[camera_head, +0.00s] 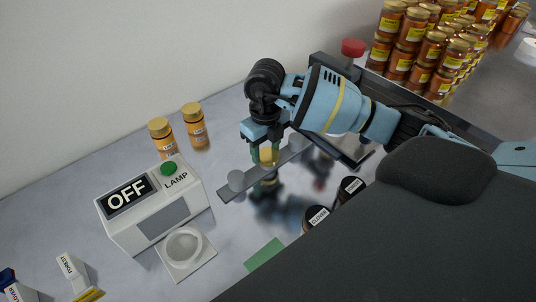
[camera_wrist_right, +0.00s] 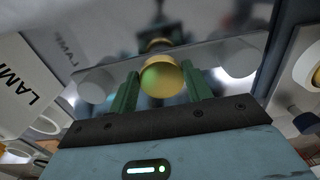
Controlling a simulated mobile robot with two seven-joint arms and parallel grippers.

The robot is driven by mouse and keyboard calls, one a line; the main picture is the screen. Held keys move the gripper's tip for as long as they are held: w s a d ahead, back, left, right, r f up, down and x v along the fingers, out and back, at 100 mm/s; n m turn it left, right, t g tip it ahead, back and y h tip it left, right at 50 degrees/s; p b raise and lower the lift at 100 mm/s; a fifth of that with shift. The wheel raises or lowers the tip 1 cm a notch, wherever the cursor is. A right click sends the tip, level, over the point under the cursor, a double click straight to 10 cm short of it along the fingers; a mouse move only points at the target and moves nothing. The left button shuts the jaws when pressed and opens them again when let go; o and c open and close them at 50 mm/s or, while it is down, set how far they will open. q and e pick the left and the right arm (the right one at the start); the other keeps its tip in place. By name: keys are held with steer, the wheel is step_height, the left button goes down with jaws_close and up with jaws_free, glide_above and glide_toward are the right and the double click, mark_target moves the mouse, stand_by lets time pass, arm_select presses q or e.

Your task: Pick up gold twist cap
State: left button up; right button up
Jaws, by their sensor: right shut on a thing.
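The gold twist cap (camera_head: 268,156) is between the green fingers of my right gripper (camera_head: 265,150), which comes down from above. In the right wrist view the cap (camera_wrist_right: 162,79) sits between the fingertips of the gripper (camera_wrist_right: 163,88), which is shut on it. The cap is over the middle of a grey strip (camera_head: 228,190) with a grey disc towards each end. I cannot tell whether the cap touches the strip. My left gripper is not in view.
A white lamp box (camera_head: 150,218) reading OFF, with a green button (camera_head: 168,168), stands left of the strip. Two amber jars (camera_head: 194,126) with gold lids stand behind it. Dark-lidded jars (camera_head: 316,217) stand at the front right. Stacked honey jars (camera_head: 412,35) are at the back right.

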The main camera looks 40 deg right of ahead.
mark_target(266, 152)
steer(key=shift+r, duration=0.15)
step_height(266, 152, up, 4)
steer(key=shift+f, duration=0.2)
steer(key=s+a+r, duration=0.1)
steer(key=s+a, duration=0.8)
steer(key=s, duration=0.4)
steer(key=shift+a, duration=0.2)
